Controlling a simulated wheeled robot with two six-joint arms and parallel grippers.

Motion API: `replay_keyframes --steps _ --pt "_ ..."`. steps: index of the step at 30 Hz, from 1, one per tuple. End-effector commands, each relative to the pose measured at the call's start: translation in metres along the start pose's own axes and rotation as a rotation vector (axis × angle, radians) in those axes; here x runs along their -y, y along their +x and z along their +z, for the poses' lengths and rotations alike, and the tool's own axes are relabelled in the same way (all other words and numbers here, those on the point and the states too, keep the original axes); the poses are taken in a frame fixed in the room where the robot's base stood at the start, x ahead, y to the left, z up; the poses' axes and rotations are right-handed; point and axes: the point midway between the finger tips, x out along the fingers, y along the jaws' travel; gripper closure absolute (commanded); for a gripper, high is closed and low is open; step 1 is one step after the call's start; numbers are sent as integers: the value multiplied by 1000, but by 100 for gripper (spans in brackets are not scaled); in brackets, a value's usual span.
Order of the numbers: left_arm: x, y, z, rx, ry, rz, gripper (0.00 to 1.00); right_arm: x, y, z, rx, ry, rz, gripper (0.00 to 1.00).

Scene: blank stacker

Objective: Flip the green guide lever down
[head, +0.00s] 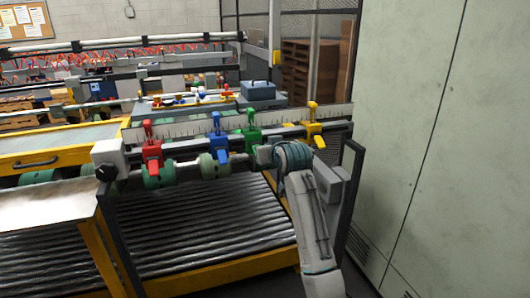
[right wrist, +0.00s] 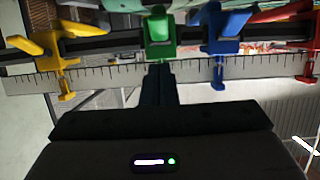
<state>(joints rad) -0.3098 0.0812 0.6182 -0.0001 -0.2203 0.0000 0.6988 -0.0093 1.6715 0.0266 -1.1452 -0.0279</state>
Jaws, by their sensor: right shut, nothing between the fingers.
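The green guide lever (head: 251,136) sits on the ruled rail between the blue and yellow guides. In the right wrist view, which looks upside down, the green lever (right wrist: 160,40) is straight ahead of my right gripper (right wrist: 158,70). Its fingers are closed together with nothing between them. The fingertips overlap the lower end of the green guide in that view; I cannot tell whether they touch it. In the head view my right gripper (head: 260,155) is just below the green guide, partly hidden by my wrist. My left gripper is not in view.
A blue guide (head: 217,140) and a red guide (head: 152,152) stand left of the green one, a yellow guide (head: 315,128) right. The ruler rail (head: 185,128) runs behind them. Rollers (head: 200,225) lie below. A tall pale cabinet (head: 440,120) closes off the right.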

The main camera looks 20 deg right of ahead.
Motion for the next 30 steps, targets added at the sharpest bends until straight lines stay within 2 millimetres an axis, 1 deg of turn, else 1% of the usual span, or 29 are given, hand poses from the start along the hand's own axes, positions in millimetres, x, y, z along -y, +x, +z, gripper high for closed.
replay_keyframes --steps 1,5,9,12,16,22,30 --pt "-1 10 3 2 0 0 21 0 -9 5 -4 0 0 100" --pt "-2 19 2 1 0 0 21 0 -34 7 -4 0 0 100" --pt "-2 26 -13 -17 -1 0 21 0 -56 8 -4 0 0 100" --pt "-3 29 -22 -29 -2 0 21 0 -66 8 -3 0 0 100" --pt "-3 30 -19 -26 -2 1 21 0 -72 8 -1 0 0 100" --pt "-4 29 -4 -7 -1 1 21 0 -73 7 0 0 0 100" --pt "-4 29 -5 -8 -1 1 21 0 -72 8 1 0 0 100"
